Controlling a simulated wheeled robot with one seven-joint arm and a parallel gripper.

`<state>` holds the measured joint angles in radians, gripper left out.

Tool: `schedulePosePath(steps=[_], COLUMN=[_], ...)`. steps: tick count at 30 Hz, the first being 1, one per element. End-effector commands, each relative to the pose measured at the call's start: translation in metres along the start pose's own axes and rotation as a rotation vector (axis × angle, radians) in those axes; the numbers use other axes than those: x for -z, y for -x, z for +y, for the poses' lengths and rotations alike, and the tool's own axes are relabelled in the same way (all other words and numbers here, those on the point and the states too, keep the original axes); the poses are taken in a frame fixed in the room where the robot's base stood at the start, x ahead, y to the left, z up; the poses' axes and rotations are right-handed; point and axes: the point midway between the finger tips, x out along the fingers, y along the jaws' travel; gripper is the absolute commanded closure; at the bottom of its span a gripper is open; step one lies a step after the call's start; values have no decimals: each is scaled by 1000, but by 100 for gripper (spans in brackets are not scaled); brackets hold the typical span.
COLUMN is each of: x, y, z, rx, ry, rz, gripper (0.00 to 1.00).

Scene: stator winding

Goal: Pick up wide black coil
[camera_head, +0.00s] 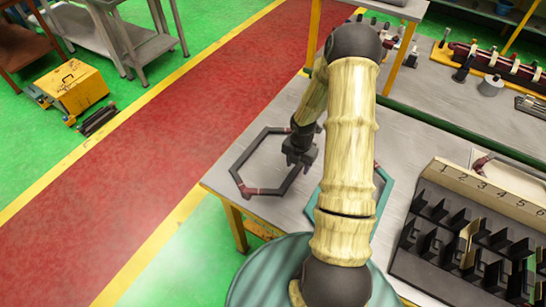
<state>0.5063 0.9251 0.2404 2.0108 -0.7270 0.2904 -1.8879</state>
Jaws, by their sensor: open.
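The wide black coil (290,180) is a dark six-sided ring with reddish wrapped bands. It lies flat near the left corner of the grey worktable (225,178). My gripper (298,163) points down at the right side of this coil, and its jaws are open. The fingers are small and dark here, so I cannot tell whether they touch or straddle the coil. My gripper hides part of the coil's right side.
A teal coil (385,188) lies right of the black one, partly hidden by my arm. A numbered rack with black slots (437,180) stands at the right. Another coil (482,162) shows behind it. A bench with tools (440,75) is beyond.

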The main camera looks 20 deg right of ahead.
Motion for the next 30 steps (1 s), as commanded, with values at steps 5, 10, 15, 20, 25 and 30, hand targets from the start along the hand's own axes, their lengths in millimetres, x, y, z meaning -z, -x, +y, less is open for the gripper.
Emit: schedulePosePath(steps=[5, 10, 15, 20, 25, 30], x=[0, 0, 0, 0, 0, 0], y=[-20, -23, -23, -22, -22, -22], z=[0, 0, 0, 0, 0, 0], rx=[1, 0, 0, 0, 0, 0], ry=[-1, -1, -1, 0, 0, 0], rz=[1, -1, 0, 0, 0, 0], gripper=[52, 52, 52, 52, 70, 100])
